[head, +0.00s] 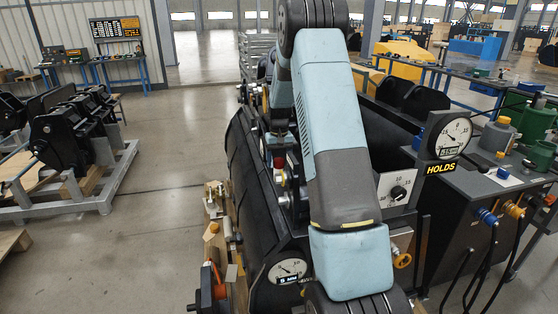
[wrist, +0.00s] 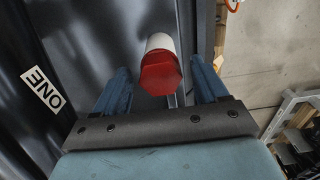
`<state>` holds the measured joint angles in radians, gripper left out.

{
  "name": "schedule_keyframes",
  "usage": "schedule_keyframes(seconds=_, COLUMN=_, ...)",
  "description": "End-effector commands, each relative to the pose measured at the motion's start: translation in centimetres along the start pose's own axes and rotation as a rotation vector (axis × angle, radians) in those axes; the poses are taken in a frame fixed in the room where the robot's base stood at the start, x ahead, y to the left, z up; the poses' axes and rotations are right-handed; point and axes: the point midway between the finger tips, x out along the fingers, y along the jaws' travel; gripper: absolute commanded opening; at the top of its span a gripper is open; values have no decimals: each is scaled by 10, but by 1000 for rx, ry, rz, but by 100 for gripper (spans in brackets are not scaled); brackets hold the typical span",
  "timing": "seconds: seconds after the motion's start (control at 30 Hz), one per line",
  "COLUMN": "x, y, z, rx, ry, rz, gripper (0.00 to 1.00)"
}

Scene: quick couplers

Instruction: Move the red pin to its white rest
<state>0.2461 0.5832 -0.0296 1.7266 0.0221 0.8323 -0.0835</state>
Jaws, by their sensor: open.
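The red pin (wrist: 162,73) shows in the wrist view as a red, many-sided head at the end of a white cylinder (wrist: 160,42). Red and white seem to meet directly; whether the white part is the rest cannot be told. My gripper (wrist: 158,66) is open, with a blue finger on each side of the red head and visible gaps to both. In the head view, a small red piece (head: 279,162) with white below it shows just under my gripper (head: 277,148), beside the black machine body. My arm hides part of that area.
The large black machine (head: 258,210) carries a lower gauge (head: 288,271). A gauge marked HOLDS (head: 447,138) and a dial panel (head: 398,190) stand right of my arm. Open floor (head: 165,150) is at left.

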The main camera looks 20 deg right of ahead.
Motion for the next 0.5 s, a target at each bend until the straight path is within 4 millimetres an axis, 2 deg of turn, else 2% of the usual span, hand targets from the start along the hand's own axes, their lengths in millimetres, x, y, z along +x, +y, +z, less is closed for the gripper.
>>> schedule_keyframes(seconds=0.17, x=-3, y=0, z=0, rx=0, ry=1, rz=0, gripper=73)
schedule_keyframes(seconds=0.27, x=-12, y=0, z=0, rx=0, ry=2, rz=0, gripper=73)
schedule_keyframes(seconds=0.5, x=-56, y=0, z=-1, rx=0, ry=3, rz=0, gripper=73)
